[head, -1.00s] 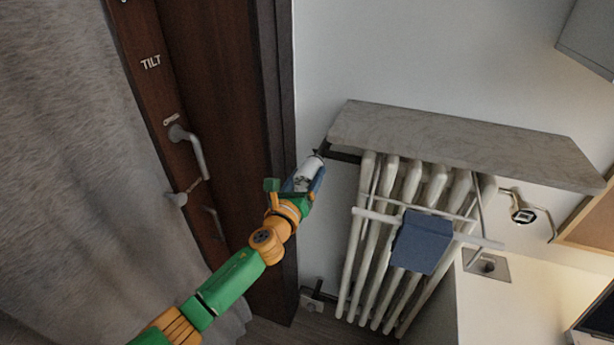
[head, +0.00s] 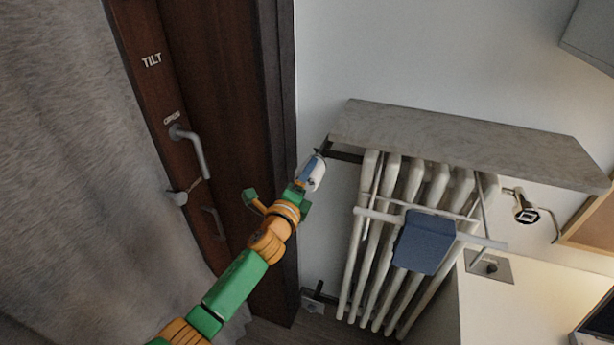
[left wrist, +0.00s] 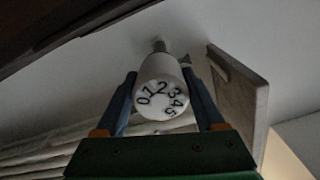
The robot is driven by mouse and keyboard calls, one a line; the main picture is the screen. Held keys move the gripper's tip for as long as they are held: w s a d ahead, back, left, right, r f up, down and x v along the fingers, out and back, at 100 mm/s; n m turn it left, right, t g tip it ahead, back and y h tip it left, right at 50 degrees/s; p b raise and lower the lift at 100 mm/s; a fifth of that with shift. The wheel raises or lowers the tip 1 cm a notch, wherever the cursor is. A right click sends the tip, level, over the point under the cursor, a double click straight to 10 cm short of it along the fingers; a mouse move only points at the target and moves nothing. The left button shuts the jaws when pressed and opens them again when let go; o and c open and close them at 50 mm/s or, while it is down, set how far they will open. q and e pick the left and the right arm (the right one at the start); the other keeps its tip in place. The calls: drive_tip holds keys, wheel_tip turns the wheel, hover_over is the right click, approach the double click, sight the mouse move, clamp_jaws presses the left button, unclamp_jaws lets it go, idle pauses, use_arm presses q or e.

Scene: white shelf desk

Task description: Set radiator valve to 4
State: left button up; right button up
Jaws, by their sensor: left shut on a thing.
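The radiator valve (head: 312,174) is a white cylinder at the upper left of the radiator, under the left end of the stone shelf. In the left wrist view the valve knob (left wrist: 160,84) shows its face with the numbers 0 to 5 around it. The 2 is near the top of the face, slightly right of the middle. My left gripper (head: 305,172) is shut on the knob, one blue finger on each side of it; in the left wrist view the gripper (left wrist: 161,100) straddles it. I cannot make out a pointer mark. My right gripper is not in view.
The ribbed white radiator (head: 362,235) stands right of the valve, with a blue cloth (head: 424,241) on its rack. The stone shelf (head: 460,142) juts out above. A dark wooden door frame (head: 277,130) is close on the left, with handles beyond it.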

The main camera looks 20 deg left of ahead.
use_arm(q)
drive_tip(key=n, duration=0.5)
drive_tip(key=shift+f, duration=0.1)
idle(0.5)
drive_tip(key=o, duration=1.4)
drive_tip(key=shift+c, duration=0.2)
drive_tip(key=s, duration=0.7)
drive_tip(key=shift+a, duration=0.1)
